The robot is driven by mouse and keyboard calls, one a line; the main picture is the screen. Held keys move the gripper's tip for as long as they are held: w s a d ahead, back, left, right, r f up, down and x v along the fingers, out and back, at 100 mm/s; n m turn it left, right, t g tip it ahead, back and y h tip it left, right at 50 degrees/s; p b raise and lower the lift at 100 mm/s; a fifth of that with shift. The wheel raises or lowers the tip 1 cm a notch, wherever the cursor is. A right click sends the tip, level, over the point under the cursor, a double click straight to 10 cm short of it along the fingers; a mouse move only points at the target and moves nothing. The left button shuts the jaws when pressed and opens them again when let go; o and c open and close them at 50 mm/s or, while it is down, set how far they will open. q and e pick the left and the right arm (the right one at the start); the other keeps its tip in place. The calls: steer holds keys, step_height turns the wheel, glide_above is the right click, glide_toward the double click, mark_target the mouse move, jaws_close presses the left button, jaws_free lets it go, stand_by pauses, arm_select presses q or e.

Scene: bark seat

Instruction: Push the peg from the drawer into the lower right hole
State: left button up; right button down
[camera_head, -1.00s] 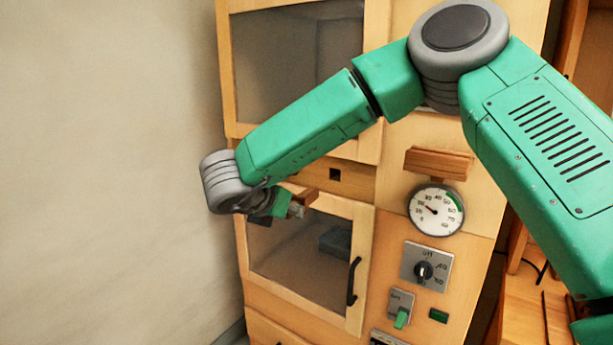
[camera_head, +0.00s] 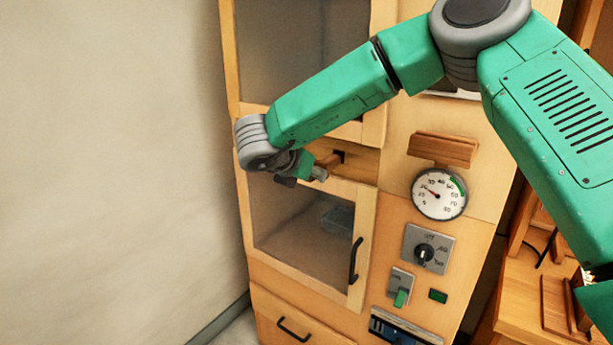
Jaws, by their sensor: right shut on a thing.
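My right gripper (camera_head: 318,172) is shut on a small brown wooden peg (camera_head: 328,161), seen side-on in front of the cabinet. The peg's far end is at a dark square hole (camera_head: 341,155) in the wooden panel (camera_head: 362,163) between the two glass doors. The peg partly covers this hole; I cannot tell whether its tip is inside. My right arm and wrist hide the left part of the panel and any other hole there. My left gripper is not in view.
The lower glass door (camera_head: 300,235) with a black handle (camera_head: 356,260) is shut, below the gripper. A wooden block (camera_head: 443,149), a gauge (camera_head: 438,193) and a rotary switch (camera_head: 425,253) are on the right. A drawer (camera_head: 295,322) is at the bottom. A bare wall (camera_head: 110,170) is at left.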

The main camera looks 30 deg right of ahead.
mark_target(327, 160)
steer(key=shift+a, duration=0.25)
steer(key=shift+d+b, duration=0.1)
steer(key=shift+b, duration=0.35)
stand_by(0.6)
steer(key=shift+w+d+b, duration=0.2)
steer(key=shift+w+d, duration=0.15)
steer(key=shift+d, duration=0.3)
steer(key=shift+w+d+b, duration=0.15)
steer(key=shift+w+d, duration=0.15)
steer(key=shift+d, duration=0.35)
stand_by(0.4)
steer(key=shift+d, duration=0.1)
stand_by(0.6)
steer(key=shift+w+d+b, duration=0.15)
steer(key=shift+w+d, duration=0.15)
steer(key=shift+d, duration=0.45)
steer(key=shift+w+d+b, duration=0.15)
steer(key=shift+w+d, duration=0.2)
steer(key=shift+d, duration=0.4)
steer(key=shift+w+d+b, duration=0.15)
steer(key=shift+w+d, duration=0.15)
steer(key=shift+d, duration=0.45)
stand_by(0.5)
steer(key=c, duration=1.3)
jaws_free()
